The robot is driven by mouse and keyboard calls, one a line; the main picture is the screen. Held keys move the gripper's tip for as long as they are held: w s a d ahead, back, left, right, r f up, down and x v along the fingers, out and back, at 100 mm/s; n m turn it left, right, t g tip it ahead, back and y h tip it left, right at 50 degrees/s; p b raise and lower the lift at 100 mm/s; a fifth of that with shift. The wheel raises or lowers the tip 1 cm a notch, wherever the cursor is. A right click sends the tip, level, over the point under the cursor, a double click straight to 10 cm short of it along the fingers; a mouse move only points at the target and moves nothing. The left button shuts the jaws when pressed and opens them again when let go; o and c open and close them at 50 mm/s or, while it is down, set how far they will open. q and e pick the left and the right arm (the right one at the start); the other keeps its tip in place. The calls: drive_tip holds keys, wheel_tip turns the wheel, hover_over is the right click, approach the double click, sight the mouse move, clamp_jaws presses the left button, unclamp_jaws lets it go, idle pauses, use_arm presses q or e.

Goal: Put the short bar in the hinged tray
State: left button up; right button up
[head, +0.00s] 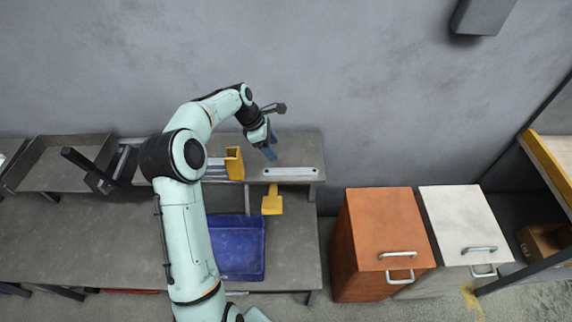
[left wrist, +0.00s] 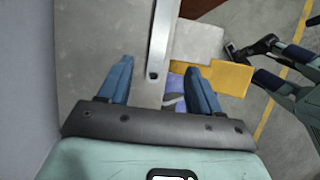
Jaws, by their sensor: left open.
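A flat silver bar (head: 290,172) with holes lies on the grey raised shelf, near its front edge. My left gripper (head: 270,152) is open just above and behind the bar's left part. A blue tray (head: 237,274) sits lower on the bench, partly behind my arm. A shallow grey tray (head: 60,170) is at the far left. I cannot make out a hinge on either. My right gripper is not recognisable in either view.
More silver metal (head: 215,167) is partly hidden by my arm. Orange (head: 385,230) and white (head: 460,220) cabinets stand right of the bench.

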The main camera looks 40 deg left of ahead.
use_arm(q)
approach(290, 171)
wheel_tip(290, 171, down, 3)
drive_tip(key=shift+w+d+r, duration=0.1)
drive_tip(key=shift+d+r, duration=0.05)
drive_tip(key=shift+d, duration=0.05)
drive_tip(key=x, duration=0.5)
drive_tip(key=shift+w+d, duration=0.2)
drive_tip(key=shift+w, duration=0.05)
clamp_jaws()
